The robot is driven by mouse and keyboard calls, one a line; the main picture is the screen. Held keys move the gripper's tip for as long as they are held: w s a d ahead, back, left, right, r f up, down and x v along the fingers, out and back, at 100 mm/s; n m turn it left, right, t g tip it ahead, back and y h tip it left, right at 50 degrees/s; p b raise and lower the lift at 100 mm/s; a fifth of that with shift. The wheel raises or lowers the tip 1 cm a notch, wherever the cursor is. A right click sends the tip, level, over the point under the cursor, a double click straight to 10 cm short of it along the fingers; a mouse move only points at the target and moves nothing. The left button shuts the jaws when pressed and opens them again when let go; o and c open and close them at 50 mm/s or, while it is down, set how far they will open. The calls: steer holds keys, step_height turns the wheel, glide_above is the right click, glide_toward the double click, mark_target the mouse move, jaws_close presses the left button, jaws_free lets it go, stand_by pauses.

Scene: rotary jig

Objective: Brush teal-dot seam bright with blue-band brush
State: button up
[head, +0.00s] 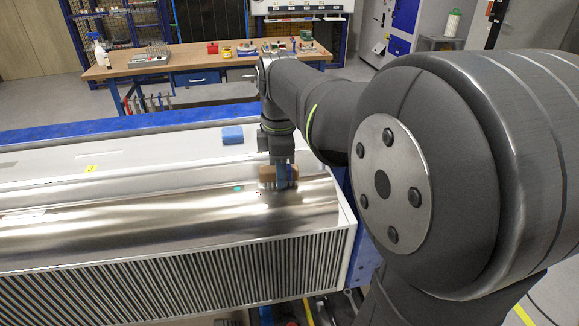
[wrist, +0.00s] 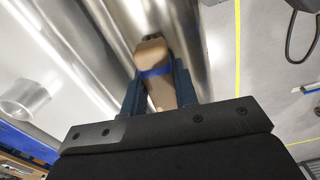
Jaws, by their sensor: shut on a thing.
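My gripper (wrist: 157,92) is shut on the wooden blue-band brush (wrist: 154,55), with a finger on each side of its handle and the blue band showing between them. In the head view my gripper (head: 281,178) holds the brush (head: 266,173) low over the right part of the shiny metal workpiece (head: 150,216). I cannot tell whether the bristles touch the metal. A small teal dot (head: 237,188) shows on the workpiece, left of the brush. The seam near it is hard to make out.
A blue block (head: 232,135) lies on the pale surface behind the metal. A small yellow tag (head: 91,168) is at the left. A blue beam (head: 120,126) runs behind. A wooden workbench (head: 190,62) with tools stands at the back.

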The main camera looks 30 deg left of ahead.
mark_target(245, 188)
steer(key=shift+s+a, duration=2.75)
steer(key=shift+w+d, duration=3.55)
steer(key=shift+s+r, duration=0.1)
steer(key=shift+r, duration=3.95)
steer(key=w+d+f+m, duration=0.4)
steer(key=w+d+m, duration=0.2)
steer(key=w+d, duration=0.3)
steer(key=w+d+f+m, duration=0.55)
steer(key=w+d, duration=0.25)
steer(key=w, duration=0.3)
steer(key=w+d+f+m, duration=0.3)
steer(key=d+f+m, duration=0.1)
steer(key=d, duration=0.3)
steer(key=w+d+f+m, duration=0.4)
steer(key=d+f+m, duration=0.1)
steer(key=d, duration=0.2)
step_height(245, 188, down, 7)
steer(key=m, duration=0.2)
steer(key=shift+s, duration=0.15)
